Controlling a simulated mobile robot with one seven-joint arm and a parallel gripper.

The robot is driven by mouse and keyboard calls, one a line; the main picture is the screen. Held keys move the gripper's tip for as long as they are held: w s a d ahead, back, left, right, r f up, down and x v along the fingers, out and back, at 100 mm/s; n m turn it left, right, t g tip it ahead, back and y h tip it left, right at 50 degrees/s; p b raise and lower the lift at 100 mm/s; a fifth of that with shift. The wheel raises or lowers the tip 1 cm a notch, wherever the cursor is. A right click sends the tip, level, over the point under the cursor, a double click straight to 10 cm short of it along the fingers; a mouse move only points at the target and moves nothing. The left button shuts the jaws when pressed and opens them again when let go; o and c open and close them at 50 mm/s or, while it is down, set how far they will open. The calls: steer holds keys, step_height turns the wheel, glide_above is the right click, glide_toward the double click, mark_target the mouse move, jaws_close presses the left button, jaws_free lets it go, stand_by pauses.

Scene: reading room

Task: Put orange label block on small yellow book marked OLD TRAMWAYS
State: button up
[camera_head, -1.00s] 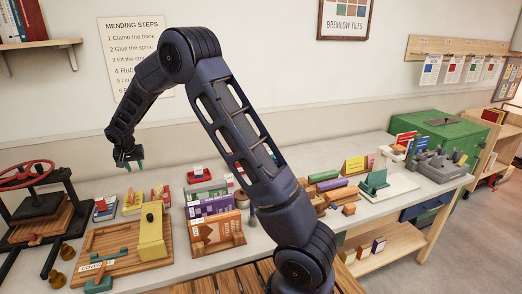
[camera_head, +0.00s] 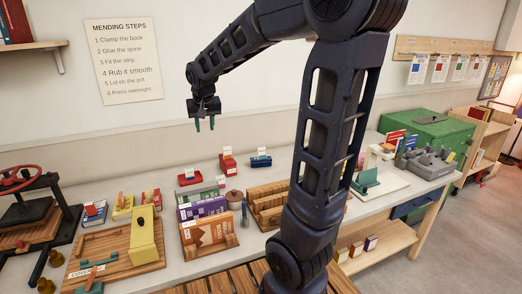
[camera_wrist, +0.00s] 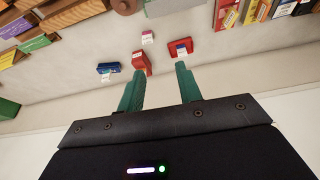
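A small yellow book (camera_head: 121,213) stands at the left of the counter, between a blue one and a red one. Its lettering is too small to read. A small orange-brown piece shows at its top; I cannot tell if it is the orange label block. The yellow book also seems to show at the top right of the wrist view (camera_wrist: 250,13). My gripper (camera_head: 204,125) hangs well above the back of the counter, pointing down. In the wrist view its green fingers (camera_wrist: 160,80) are apart, with nothing held between them.
A red block (camera_head: 228,165) and a blue block (camera_head: 261,161) stand at the counter's back. A red tray (camera_head: 190,179), large upright books (camera_head: 205,234) and a wooden board with a yellow block (camera_head: 145,238) fill the left and middle. My arm hides part of the right side.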

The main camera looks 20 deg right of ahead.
steer(key=s+d, duration=0.6)
steer(key=s, duration=0.6)
steer(key=s+d+f, duration=0.1)
steer(key=s+d, duration=0.5)
steer(key=s, duration=0.5)
steer(key=shift+s+f, duration=0.15)
steer(key=shift+s, duration=0.25)
